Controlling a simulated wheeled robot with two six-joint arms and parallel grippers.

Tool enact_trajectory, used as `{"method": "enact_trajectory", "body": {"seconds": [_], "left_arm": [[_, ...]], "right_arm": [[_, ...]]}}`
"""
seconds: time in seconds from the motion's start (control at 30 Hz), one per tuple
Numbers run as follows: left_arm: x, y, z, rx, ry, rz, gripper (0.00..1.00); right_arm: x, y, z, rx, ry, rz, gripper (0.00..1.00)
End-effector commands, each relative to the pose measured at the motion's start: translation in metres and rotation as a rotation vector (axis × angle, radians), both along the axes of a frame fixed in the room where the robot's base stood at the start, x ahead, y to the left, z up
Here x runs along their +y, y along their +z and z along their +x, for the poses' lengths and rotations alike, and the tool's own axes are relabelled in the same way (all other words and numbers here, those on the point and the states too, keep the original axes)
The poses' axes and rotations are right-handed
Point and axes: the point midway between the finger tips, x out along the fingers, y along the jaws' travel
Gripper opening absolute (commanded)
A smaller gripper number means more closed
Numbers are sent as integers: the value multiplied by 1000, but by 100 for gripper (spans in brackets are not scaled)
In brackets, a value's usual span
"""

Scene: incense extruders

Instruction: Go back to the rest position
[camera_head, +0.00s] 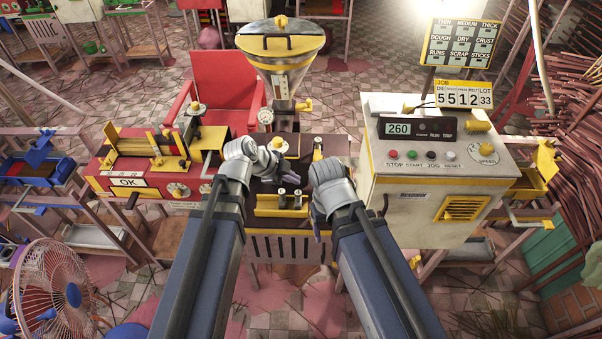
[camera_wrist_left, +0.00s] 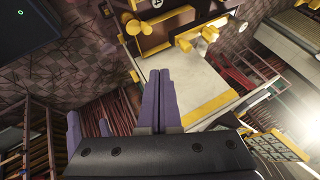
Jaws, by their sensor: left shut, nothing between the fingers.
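My left arm comes up from the bottom of the head view. Its grey wrist and gripper (camera_head: 272,163) are over the dark middle part of the extruder bench. In the left wrist view the two purple fingers of the left gripper (camera_wrist_left: 160,88) lie together, with nothing between them.
A yellow-rimmed hopper (camera_head: 281,45) stands behind the grippers. A red machine (camera_head: 125,183) with an OK label is to the left. A lit sign board (camera_head: 463,43) and bundles of sticks (camera_head: 575,110) are at the right.

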Motion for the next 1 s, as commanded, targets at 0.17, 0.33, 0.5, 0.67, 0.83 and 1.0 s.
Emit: {"method": "enact_trajectory", "body": {"seconds": [0.17,0.33,0.5,0.67,0.83,1.0], "left_arm": [[4,7,-4,0,-1,1,0],[4,6,-3,0,-1,1,0],[2,3,-8,35,24,1,0],[-5,-11,-35,218,184,22,0],[-7,-27,-72,449,491,94,0],[0,-36,-105,589,847,184,0]], "right_arm": [[0,7,0,0,0,0,72],[0,6,0,0,0,0,72],[0,6,0,0,0,0,72],[0,6,0,0,0,0,72],[0,6,0,0,0,0,72],[0,6,0,0,0,0,72]]}}
